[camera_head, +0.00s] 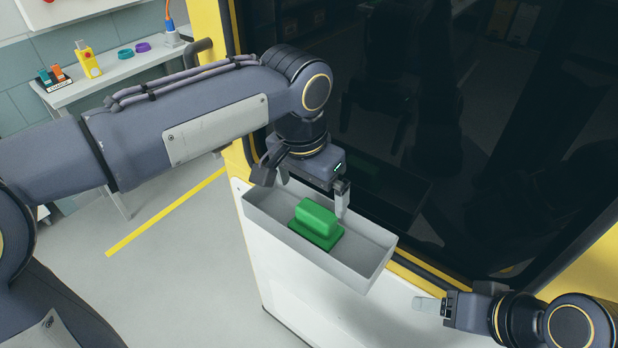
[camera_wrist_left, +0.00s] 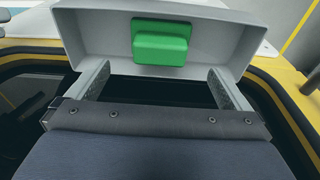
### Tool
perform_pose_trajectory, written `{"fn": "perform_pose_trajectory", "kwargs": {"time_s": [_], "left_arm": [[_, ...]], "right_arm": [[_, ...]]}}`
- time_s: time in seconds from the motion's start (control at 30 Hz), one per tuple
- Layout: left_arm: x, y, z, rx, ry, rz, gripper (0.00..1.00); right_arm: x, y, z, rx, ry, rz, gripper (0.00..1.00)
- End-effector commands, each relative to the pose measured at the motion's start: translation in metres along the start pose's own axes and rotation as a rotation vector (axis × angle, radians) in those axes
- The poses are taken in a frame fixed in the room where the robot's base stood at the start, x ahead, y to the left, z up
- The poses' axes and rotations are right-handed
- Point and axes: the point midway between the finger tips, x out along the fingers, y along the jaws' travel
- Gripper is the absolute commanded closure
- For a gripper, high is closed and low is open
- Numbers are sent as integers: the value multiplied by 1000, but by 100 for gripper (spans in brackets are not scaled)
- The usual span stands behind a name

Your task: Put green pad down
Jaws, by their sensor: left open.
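The green pad (camera_head: 317,222) has a raised block on a flat base and lies in a grey tray (camera_head: 372,270), near the tray's middle. It also shows in the left wrist view (camera_wrist_left: 161,43), beyond my fingertips. My left gripper (camera_head: 312,196) is open and empty, just above the tray's rear edge. Its two fingers show apart in the left wrist view (camera_wrist_left: 160,84), with the pad clear of them. My right gripper (camera_head: 430,304) is at the lower right, away from the tray; only part of it shows and its jaw gap is unclear.
A large dark glass panel (camera_head: 420,130) in a yellow frame stands right behind the tray. A white cabinet (camera_head: 275,265) is under the tray. A side table (camera_head: 120,72) at the upper left holds several small items. The floor at left is clear.

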Motion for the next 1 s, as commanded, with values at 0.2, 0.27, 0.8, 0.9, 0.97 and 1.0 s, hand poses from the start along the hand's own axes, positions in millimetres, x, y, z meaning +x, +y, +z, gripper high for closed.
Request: {"fn": "perform_pose_trajectory", "kwargs": {"time_s": [0.2,0.27,0.8,0.9,0.97,1.0], "left_arm": [[-22,0,0,0,1,0,0],[-24,0,0,0,1,0,0],[-12,-79,140,-346,174,107,0],[5,-82,190,-487,255,132,0],[16,-80,213,-562,301,141,0],[24,-77,225,-608,328,144,0]], "right_arm": [[0,0,0,0,0,0,34],[0,0,0,0,0,0,34],[0,0,0,0,0,0,34],[0,0,0,0,0,0,34],[0,0,0,0,0,0,34],[0,0,0,0,0,0,34]]}}
